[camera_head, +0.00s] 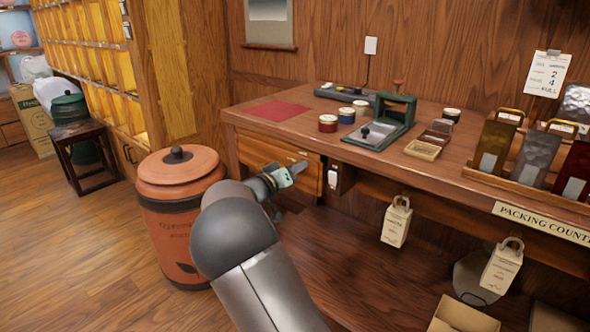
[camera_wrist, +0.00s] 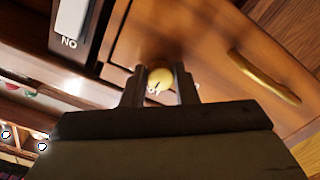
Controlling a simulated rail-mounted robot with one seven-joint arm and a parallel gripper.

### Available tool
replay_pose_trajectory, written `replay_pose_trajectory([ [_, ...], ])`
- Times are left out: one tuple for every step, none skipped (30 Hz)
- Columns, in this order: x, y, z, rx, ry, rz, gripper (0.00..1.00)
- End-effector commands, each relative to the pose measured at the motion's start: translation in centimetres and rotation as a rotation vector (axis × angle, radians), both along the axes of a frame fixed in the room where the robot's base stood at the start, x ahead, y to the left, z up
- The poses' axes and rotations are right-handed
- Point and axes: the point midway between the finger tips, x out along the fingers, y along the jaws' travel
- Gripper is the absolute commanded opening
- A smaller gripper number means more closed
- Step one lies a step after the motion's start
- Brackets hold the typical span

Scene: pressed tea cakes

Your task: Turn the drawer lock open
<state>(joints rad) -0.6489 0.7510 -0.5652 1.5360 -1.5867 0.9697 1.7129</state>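The drawer lock (camera_wrist: 160,79) is a small round brass piece with a dark mark, on the wooden drawer front. My gripper (camera_wrist: 160,86) points at the drawer front in the wrist view, with one dark finger on each side of the lock. The fingers stand a small gap apart. I cannot tell whether they touch the lock or are clamped on it. In the head view my gripper (camera_head: 300,167) is at the right part of the drawer (camera_head: 268,152), which looks closed. The lock is hidden there.
A brass handle (camera_wrist: 262,77) lies to the right of the lock in the wrist view. A dark-framed white switch plate labelled "NO" (camera_wrist: 72,18) is to the left. An orange canister (camera_head: 172,235) stands beside my arm. The counter (camera_head: 240,112) overhangs the drawer.

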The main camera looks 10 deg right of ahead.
Motion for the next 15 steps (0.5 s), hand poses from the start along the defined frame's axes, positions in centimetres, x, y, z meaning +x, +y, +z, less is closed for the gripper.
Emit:
replay_pose_trajectory([
  [-0.01, 0.00, 0.01, 0.000, 0.000, 0.000, 0.04],
  [-0.01, 0.02, 0.00, 0.000, 0.000, 0.000, 0.04],
  [-0.01, 0.02, 0.00, -0.001, 0.001, 0.000, 0.04],
  [-0.01, 0.02, 0.00, -0.001, 0.002, 0.000, 0.04],
  [-0.02, 0.01, -0.01, -0.003, 0.003, 0.000, 0.04],
  [-0.02, 0.01, -0.01, -0.006, 0.007, 0.000, 0.04],
  [-0.02, 0.01, -0.02, -0.009, 0.011, 0.000, 0.04],
  [-0.02, 0.02, -0.02, -0.013, 0.015, 0.000, 0.04],
  [-0.03, 0.00, -0.03, -0.021, 0.025, 0.000, 0.04],
  [-0.03, 0.00, -0.03, -0.026, 0.031, 0.000, 0.04],
  [-0.03, 0.01, -0.05, -0.034, 0.041, 0.000, 0.04],
  [-0.04, 0.01, -0.06, -0.046, 0.054, 0.000, 0.04],
  [-0.04, 0.00, -0.05, -0.056, 0.067, 0.000, 0.04],
  [-0.05, 0.00, -0.06, -0.067, 0.080, 0.000, 0.04],
  [-0.06, -0.01, -0.05, -0.083, 0.100, 0.000, 0.04],
])
